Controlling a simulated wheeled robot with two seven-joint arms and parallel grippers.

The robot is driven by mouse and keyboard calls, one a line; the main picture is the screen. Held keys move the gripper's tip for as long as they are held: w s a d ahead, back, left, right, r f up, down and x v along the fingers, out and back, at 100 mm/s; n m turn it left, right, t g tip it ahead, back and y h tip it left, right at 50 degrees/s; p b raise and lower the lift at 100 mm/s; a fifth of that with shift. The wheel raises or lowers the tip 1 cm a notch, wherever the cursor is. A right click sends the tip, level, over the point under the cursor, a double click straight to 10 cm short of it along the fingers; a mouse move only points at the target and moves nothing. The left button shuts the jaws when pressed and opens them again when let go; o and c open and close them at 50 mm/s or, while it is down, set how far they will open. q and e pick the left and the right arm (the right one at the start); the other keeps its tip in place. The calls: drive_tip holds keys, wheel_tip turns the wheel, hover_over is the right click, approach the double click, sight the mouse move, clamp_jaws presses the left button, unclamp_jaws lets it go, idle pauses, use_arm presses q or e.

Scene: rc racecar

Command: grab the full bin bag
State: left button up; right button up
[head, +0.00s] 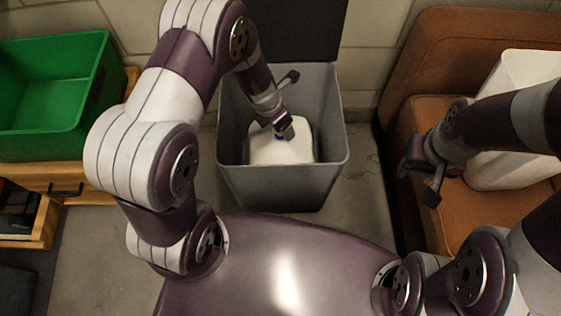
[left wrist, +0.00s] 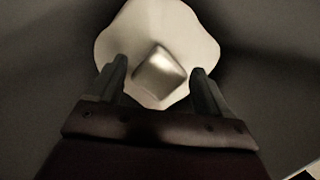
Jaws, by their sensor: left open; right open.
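The full bin bag (head: 268,150) is white and sits inside a grey bin (head: 270,188) whose dark lid (head: 300,30) stands open at the back. My left gripper (head: 284,132) reaches down into the bin, over the top of the bag. In the left wrist view the bag (left wrist: 185,35) lies ahead, with its raised top part (left wrist: 160,75) between the two open fingers of the left gripper (left wrist: 160,80). I cannot tell whether the fingers touch it. My right gripper (head: 418,178) is open and empty, above the orange-brown armchair at the right.
A green crate (head: 55,90) stands on a wooden cabinet (head: 75,182) at the left, with an open drawer below. A white container (head: 500,165) rests on the armchair (head: 420,100) at the right. Bare floor (head: 355,190) shows between bin and armchair.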

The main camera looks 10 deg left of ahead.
use_arm(q)
drive_tip(key=shift+x, duration=0.95)
drive_tip(key=shift+r, duration=0.15)
clamp_jaws()
drive_tip(key=shift+r, duration=0.15)
